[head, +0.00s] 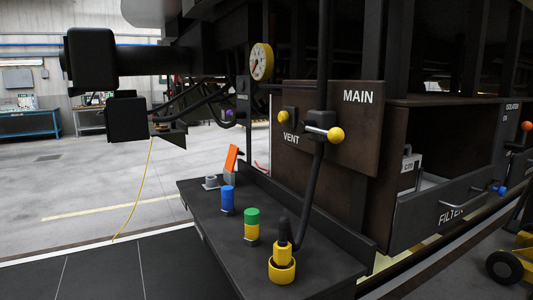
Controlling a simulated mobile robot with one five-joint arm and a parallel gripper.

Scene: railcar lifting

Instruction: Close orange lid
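The orange lid (232,158) is a flat flap at the far end of the dark shelf (213,228). It stands steeply tilted, open, above a small grey fitting (230,177). A grey ring-like socket (210,183) sits just left of it on the shelf. I cannot tell whether the lid's hinge is on the grey fitting or the socket. My gripper is not in view.
Nearer on the shelf stand a blue cylinder (227,199), a green-and-yellow cylinder (251,226) and a yellow connector (282,270) with a black hose rising. The MAIN panel (345,125) has yellow knobs. The FILTER drawer (450,208) is open at right.

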